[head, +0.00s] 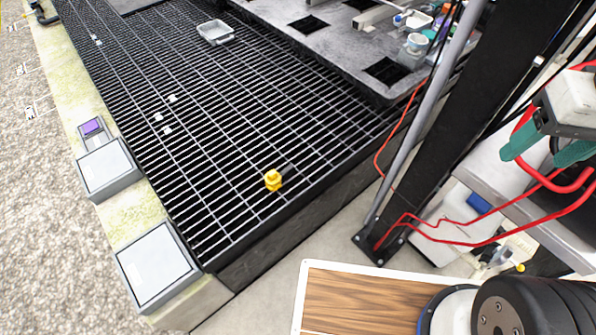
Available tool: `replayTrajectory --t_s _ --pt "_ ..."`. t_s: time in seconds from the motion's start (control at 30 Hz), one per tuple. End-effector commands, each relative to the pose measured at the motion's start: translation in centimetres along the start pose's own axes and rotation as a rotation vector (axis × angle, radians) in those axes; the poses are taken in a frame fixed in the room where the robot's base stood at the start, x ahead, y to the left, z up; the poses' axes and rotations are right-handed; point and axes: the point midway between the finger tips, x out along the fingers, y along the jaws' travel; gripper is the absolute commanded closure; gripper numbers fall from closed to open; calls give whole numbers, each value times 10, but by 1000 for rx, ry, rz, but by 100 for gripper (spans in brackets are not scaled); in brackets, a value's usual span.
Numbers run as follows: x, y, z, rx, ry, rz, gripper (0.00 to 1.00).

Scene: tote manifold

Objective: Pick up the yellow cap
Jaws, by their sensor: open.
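The yellow cap (273,181) sits on the dark metal grating (225,140), near the grating's front right edge. It looks like a small knobbed piece with a wider lower part. My gripper is not in the head view; only what looks like part of my own arm shows at the bottom right corner.
A grey tray (216,32) lies at the back of the grating, and small white pieces (168,130) lie left of the cap. A raised grey slab (340,40) with square holes stands behind right. A slanted grey pole (425,110) and red cables (450,238) are at the right.

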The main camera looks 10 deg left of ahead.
Motion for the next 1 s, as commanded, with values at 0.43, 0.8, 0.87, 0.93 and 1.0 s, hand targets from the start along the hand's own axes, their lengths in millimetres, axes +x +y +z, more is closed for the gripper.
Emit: replayTrajectory --t_s 0.43,0.8,0.87,0.93,1.0 --pt "95 -73 -188 -216 271 -33 40" --pt "228 -194 -286 -406 531 -133 40" --pt "252 -215 -292 -434 572 -156 40" --pt "281 -240 -295 -466 620 -184 40" --pt "310 -264 -294 -497 667 -216 40"
